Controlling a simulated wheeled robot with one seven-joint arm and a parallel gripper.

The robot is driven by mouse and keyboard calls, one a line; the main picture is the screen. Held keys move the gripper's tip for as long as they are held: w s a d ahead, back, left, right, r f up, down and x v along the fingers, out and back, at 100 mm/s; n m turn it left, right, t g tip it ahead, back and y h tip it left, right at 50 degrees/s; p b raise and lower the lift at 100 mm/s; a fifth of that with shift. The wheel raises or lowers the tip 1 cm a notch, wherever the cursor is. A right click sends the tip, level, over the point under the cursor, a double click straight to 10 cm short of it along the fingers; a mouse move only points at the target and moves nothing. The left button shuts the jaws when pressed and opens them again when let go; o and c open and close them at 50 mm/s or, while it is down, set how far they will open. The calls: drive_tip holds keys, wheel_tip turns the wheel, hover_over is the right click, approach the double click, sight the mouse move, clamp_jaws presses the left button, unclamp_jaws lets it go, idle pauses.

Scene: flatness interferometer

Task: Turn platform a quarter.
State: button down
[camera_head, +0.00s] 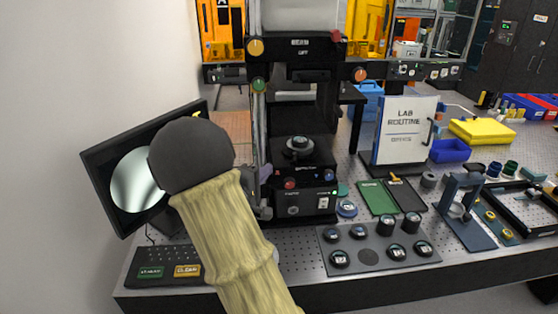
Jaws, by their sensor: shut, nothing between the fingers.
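The interferometer stands at the middle back of the bench as a tall dark frame. Its round dark platform (298,154) sits low in the frame, with a small dark round piece on it. The base (305,200) below has a red knob (290,184), a blue knob (329,175) and a small lit green light. My arm, with a dark rounded joint and a pale yellowish sleeve, crosses the left front and covers the area left of the base. I cannot make out my gripper's fingers, so where they are relative to the platform is hidden.
A monitor (103,160) stands at left, partly behind my arm, above a keypad (145,273). A mat (348,261) with several round pieces lies in front. A "Lab Routine" board (405,135), green and black pads (377,198) and a blue stand (455,205) stand to the right.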

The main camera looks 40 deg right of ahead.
sight(283, 165)
drive_tip(key=p+x, duration=0.2)
drive_tip(key=x, duration=0.8)
